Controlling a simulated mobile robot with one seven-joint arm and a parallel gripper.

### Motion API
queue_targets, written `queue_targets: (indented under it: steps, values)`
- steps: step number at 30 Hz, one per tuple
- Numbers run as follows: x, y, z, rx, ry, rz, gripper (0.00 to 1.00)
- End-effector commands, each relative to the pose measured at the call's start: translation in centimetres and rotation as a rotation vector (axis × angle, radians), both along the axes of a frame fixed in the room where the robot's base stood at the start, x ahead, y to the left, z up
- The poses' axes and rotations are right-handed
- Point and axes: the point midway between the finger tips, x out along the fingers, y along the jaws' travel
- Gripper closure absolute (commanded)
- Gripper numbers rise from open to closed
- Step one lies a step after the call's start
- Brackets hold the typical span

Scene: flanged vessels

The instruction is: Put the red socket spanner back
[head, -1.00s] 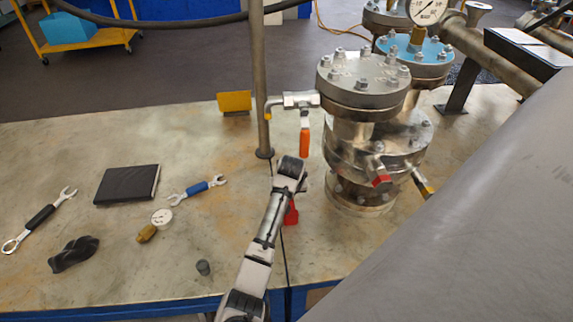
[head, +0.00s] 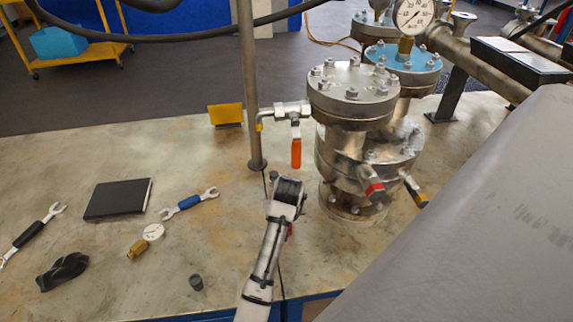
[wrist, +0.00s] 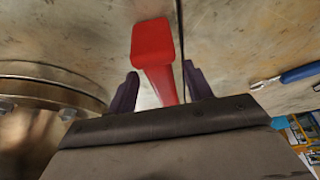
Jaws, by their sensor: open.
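The red socket spanner (wrist: 155,60) shows in the wrist view as a red piece with a broad blunt end and a narrower shank. The shank runs down between the two dark fingers of my gripper (wrist: 162,88). The fingers are open, with a gap seen on each side of the red shank. In the head view only a sliver of red (head: 290,231) shows beside my arm, by the foot of the vessel. There my wrist hides the fingers and most of the spanner. The lower part of the spanner is hidden behind the gripper body in the wrist view.
A flanged vessel (head: 353,95) with an orange-handled valve (head: 296,152) stands just right of my gripper. A vertical pole (head: 248,90) stands behind it. A blue-handled wrench (head: 190,203), a black notebook (head: 117,199) and a gauge (head: 153,232) lie to the left.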

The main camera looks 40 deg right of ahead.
Motion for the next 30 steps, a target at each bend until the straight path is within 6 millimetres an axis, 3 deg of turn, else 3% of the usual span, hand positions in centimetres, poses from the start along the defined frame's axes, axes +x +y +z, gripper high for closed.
queue_targets:
  steps: [3, 10, 22, 26, 29, 30]
  values:
    - [-2.1, 1.3, -0.2, -0.002, 0.001, 0.0, 0.49]
    - [-4.7, 2.9, -0.1, -0.001, -0.001, 0.001, 0.49]
    - [-5.1, 3.4, 0.2, -0.004, -0.004, 0.004, 0.49]
    - [-2.3, 4.3, 1.8, -0.064, -0.056, 0.045, 0.49]
    - [2.8, 6.6, 5.1, -0.168, -0.161, 0.119, 0.49]
    - [5.3, 8.2, 7.0, -0.219, -0.224, 0.157, 0.49]
